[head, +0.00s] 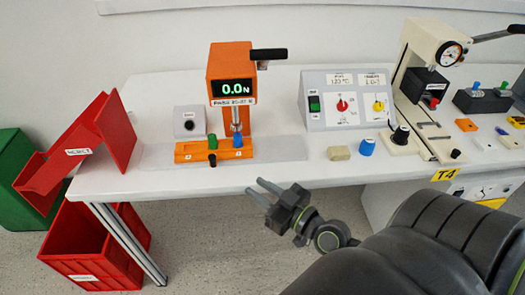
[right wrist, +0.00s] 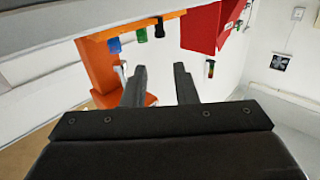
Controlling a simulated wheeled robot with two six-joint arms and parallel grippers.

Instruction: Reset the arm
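My right gripper (head: 262,191) is in front of the table's front edge, below the orange force tester (head: 231,75). Its two fingers are apart with nothing between them; they also show apart in the right wrist view (right wrist: 160,85). The dark grey arm at the lower right is mine. The control box (head: 345,100) stands on the table to the upper right of the gripper, with a red rotary knob (head: 342,105), a yellow knob (head: 378,106) and a green switch (head: 314,103). The gripper touches none of these. My left gripper is not in view.
The tester's orange base holds a green (head: 213,142) and a blue (head: 238,140) part. A beige block (head: 339,153) and a blue knob (head: 367,147) lie near the front edge. A red reject chute (head: 110,135) is at the left; a lever press (head: 433,50) stands at the right.

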